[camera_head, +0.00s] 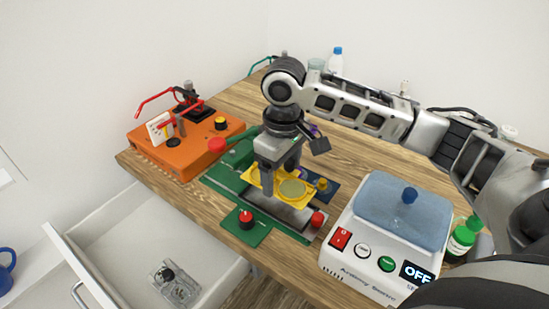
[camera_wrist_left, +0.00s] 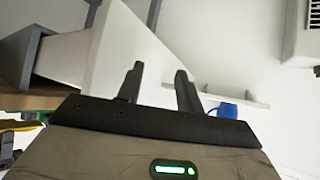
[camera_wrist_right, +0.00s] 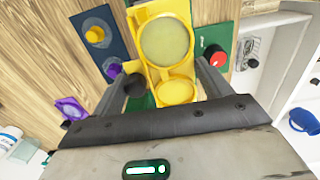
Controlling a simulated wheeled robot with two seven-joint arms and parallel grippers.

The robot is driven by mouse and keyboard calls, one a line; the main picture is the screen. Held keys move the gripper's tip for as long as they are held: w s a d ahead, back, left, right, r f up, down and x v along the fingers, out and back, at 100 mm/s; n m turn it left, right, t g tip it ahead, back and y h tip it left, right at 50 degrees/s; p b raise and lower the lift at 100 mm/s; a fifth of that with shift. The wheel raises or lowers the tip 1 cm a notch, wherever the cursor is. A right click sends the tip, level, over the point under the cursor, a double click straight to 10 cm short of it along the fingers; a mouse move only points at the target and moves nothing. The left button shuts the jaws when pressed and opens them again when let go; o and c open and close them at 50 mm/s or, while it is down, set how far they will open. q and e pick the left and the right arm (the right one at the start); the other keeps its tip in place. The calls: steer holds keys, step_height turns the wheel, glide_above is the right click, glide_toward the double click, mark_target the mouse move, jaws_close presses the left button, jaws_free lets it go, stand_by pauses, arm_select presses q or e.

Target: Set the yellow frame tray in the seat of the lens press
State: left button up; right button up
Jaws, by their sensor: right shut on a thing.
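The yellow frame tray (camera_head: 268,185), with two round places in it, is held level in my right gripper (camera_head: 281,175). It also shows between the right fingers in the right wrist view (camera_wrist_right: 190,88). The green lens press (camera_head: 226,180), with a grey bed (camera_head: 290,217), lies directly under the tray. I cannot tell whether the tray touches the press; the gripper and tray hide the seat. My left gripper (camera_wrist_left: 158,90) is open and empty in the left wrist view, and out of the head view.
An orange device (camera_head: 190,160) with a red lever stands left. A white device (camera_head: 372,250) with a blue lid and an OFF display stands right, beside a green bottle (camera_head: 461,240). Red knobs (camera_head: 317,219) and a blue panel (camera_head: 330,192) crowd the tray. An open drawer (camera_head: 130,240) juts out in front.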

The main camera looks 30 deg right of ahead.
steer(key=shift+f, duration=2.65)
steer(key=shift+s+f, duration=0.1)
steer(key=o, duration=1.1)
steer(key=shift+r, duration=3)
steer(key=shift+f, duration=0.1)
step_height(320, 180, down, 6)
steer(key=shift+r, duration=0.2)
